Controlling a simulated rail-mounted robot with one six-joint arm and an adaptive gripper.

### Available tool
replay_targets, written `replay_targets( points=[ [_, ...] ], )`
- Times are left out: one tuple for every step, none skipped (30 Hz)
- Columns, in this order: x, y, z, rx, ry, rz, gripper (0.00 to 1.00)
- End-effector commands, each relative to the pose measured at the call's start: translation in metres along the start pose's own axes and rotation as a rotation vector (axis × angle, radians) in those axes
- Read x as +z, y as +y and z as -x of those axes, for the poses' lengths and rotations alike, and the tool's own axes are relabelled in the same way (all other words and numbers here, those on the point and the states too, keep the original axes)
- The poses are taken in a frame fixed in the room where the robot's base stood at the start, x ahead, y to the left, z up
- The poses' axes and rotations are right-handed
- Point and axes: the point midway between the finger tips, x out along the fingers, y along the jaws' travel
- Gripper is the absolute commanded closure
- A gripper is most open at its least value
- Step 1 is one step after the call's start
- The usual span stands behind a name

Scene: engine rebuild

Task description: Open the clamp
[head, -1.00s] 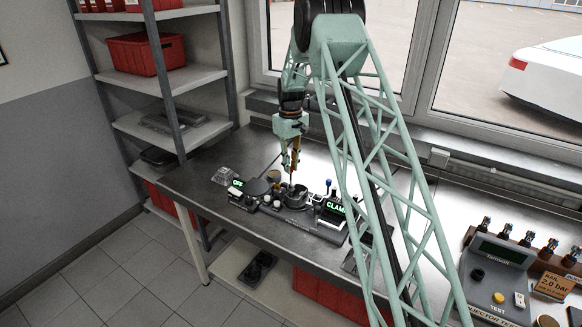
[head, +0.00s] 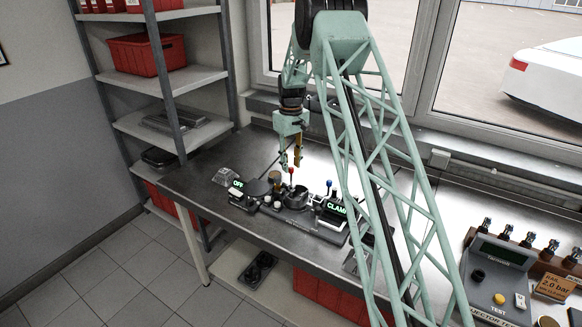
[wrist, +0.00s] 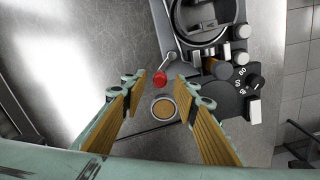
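The clamp is a fixture (head: 296,206) on the steel bench with a round cup and a lit green display (head: 335,207), whose word reads as CLAMP with its end hidden by my arm. Its lever ends in a red knob (head: 291,170). In the wrist view the red knob (wrist: 160,78) lies ahead of the gap between the fingers, with the lever running up to the fixture's ring (wrist: 200,22). My gripper (head: 291,162) is open and empty just above the knob; its two fingers (wrist: 160,88) stand well apart. I cannot tell any contact.
A small round pot (wrist: 163,108) stands close to the knob, between the fingers in view. A dark disc unit (head: 257,187) with an OFF display (head: 238,184) is beside the fixture. A blue-topped post (head: 329,183) stands at its right. The bench behind is mostly clear.

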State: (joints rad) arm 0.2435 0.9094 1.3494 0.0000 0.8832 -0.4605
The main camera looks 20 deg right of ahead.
Motion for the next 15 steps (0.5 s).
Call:
replay_targets(
  points=[
    [0.0, 0.0, 0.007, 0.001, 0.001, 0.0, 0.72],
    [0.0, 0.0, 0.01, 0.001, 0.001, 0.0, 0.72],
    [-0.001, 0.0, 0.016, 0.001, 0.002, 0.0, 0.72],
    [-0.001, 0.0, 0.02, 0.001, 0.003, 0.0, 0.72],
    [-0.001, 0.0, 0.024, 0.001, 0.003, 0.0, 0.72],
    [-0.001, 0.0, 0.029, 0.001, 0.002, 0.0, 0.72],
    [0.0, 0.0, 0.033, 0.001, 0.002, 0.0, 0.72],
    [-0.001, 0.0, 0.038, 0.001, 0.002, 0.0, 0.72],
    [-0.001, 0.0, 0.044, 0.001, 0.003, 0.0, 0.72],
    [-0.001, 0.0, 0.049, 0.002, 0.003, 0.0, 0.72],
    [-0.001, 0.0, 0.054, 0.001, 0.003, 0.0, 0.72],
    [-0.001, 0.0, 0.06, 0.001, 0.003, 0.0, 0.72],
    [-0.001, 0.0, 0.064, 0.001, 0.003, 0.0, 0.72],
    [-0.001, 0.0, 0.068, 0.001, 0.003, 0.0, 0.72],
    [-0.001, 0.0, 0.073, 0.001, 0.002, 0.0, 0.72]
  ],
)
